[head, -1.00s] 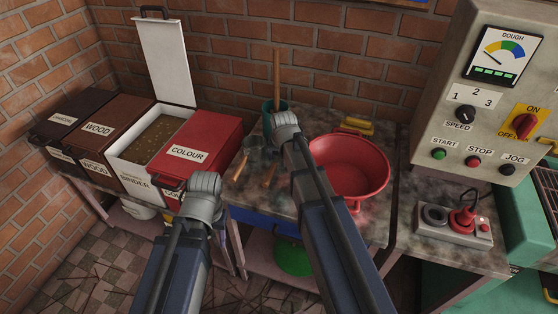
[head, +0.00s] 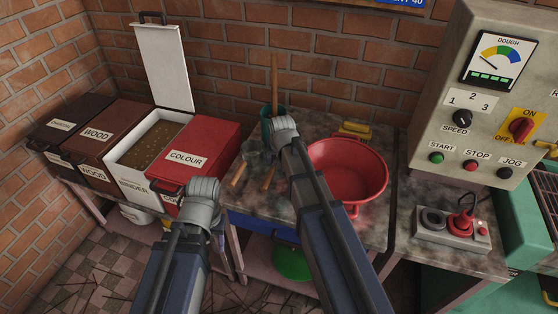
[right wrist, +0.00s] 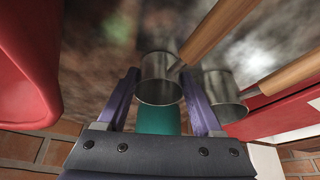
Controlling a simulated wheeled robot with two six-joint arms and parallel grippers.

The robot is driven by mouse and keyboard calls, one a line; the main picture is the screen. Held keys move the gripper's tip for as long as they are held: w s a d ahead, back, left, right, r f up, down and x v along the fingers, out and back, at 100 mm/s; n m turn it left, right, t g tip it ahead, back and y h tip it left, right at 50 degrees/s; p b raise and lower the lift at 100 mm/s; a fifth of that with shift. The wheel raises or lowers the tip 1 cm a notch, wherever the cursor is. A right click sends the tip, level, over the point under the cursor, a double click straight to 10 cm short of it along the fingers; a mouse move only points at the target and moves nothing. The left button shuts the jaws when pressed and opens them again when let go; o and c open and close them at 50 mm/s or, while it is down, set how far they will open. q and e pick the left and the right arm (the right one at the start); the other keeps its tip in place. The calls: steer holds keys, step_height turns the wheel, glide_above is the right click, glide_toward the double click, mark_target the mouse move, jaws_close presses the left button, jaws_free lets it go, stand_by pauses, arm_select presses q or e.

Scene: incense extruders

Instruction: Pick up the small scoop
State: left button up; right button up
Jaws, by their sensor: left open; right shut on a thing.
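The small scoop is a grey metal cup (right wrist: 160,80) with a wooden handle. In the right wrist view the purple fingers of my right gripper (right wrist: 161,100) are shut on its cup. In the head view its handle (head: 268,180) shows on the worktop, while its cup is hidden by my right wrist. A second scoop (right wrist: 224,96) lies just beside it, outside the fingers, and also shows in the head view (head: 252,150). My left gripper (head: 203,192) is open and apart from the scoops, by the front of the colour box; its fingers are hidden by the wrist.
A red bowl (head: 345,172) stands close right of my right arm. A teal container (head: 266,125) holding a wooden stick stands behind the scoops. The red colour box (head: 205,145) and open binder box (head: 127,148) are left. A control panel (head: 475,105) is right.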

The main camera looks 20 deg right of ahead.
step_height(320, 180, up, 10)
steer(key=p, duration=0.9)
steer(key=shift+f, duration=0.1)
